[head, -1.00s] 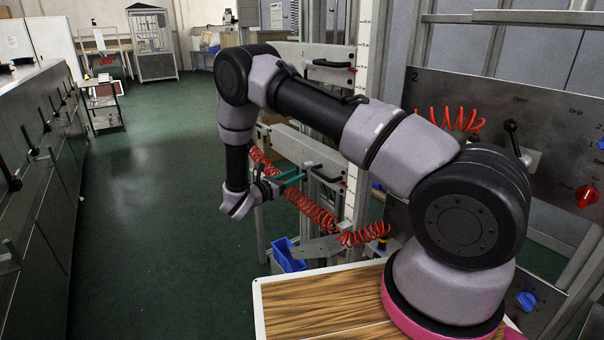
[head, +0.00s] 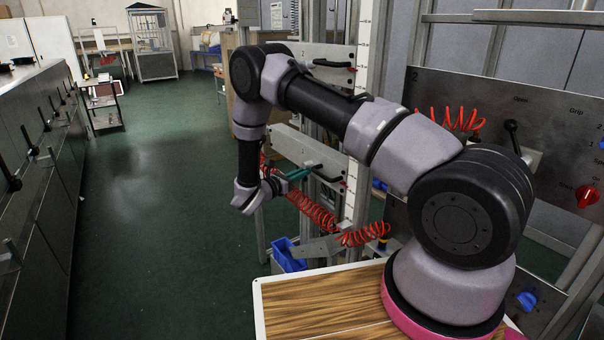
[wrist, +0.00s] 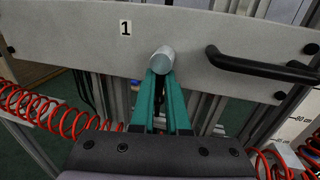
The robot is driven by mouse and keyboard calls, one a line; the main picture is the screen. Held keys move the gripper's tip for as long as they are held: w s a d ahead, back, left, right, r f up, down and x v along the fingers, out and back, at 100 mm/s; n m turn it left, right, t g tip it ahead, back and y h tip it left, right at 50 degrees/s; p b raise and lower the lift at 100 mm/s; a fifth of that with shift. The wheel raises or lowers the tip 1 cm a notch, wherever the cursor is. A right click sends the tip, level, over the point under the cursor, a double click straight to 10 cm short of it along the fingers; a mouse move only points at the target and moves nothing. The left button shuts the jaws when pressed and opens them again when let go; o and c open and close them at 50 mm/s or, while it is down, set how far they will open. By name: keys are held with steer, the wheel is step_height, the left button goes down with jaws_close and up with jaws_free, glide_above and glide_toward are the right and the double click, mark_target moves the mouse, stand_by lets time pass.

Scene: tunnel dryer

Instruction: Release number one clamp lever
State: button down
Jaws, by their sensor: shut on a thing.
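A pale metal plate marked 1 (wrist: 70,40) fills the upper wrist view; the plate also shows in the head view (head: 290,143). The number one clamp lever (wrist: 163,58), seen end-on as a silver rounded bar, stands out in front of this plate, just right of the number. My gripper (wrist: 162,80) has teal fingers shut on the lever, which sits at their tips. In the head view my gripper (head: 298,174) is at the lower plate, and the lever there is too small to make out. The lever's far end is hidden behind its tip.
A black bar handle (wrist: 260,66) is fixed on the plate right of the lever. Red coiled hoses (wrist: 45,110) hang left and right below it. A blue bin (head: 287,256) is below the arm. Green floor (head: 160,220) to the left is clear.

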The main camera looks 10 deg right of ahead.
steer(key=shift+w+r, duration=0.1)
steer(key=shift+r, duration=0.05)
steer(key=shift+w+a+r+m+g+h, duration=0.15)
steer(key=shift+w+r+m+g+h, duration=0.35)
steer(key=shift+m, duration=2.85)
steer(key=shift+w+a+f+m+g+h, duration=0.25)
steer(key=shift+m+h, duration=0.5)
steer(key=shift+m, duration=2.65)
steer(key=shift+w+r+m+g+h, duration=0.1)
steer(key=shift+r+m+g+h, duration=0.35)
steer(key=shift+m, duration=2.9)
steer(key=shift+s+f, duration=0.1)
steer(key=shift+f, duration=0.05)
steer(key=c, duration=0.9)
jaws_free()
steer(key=shift+a, duration=0.1)
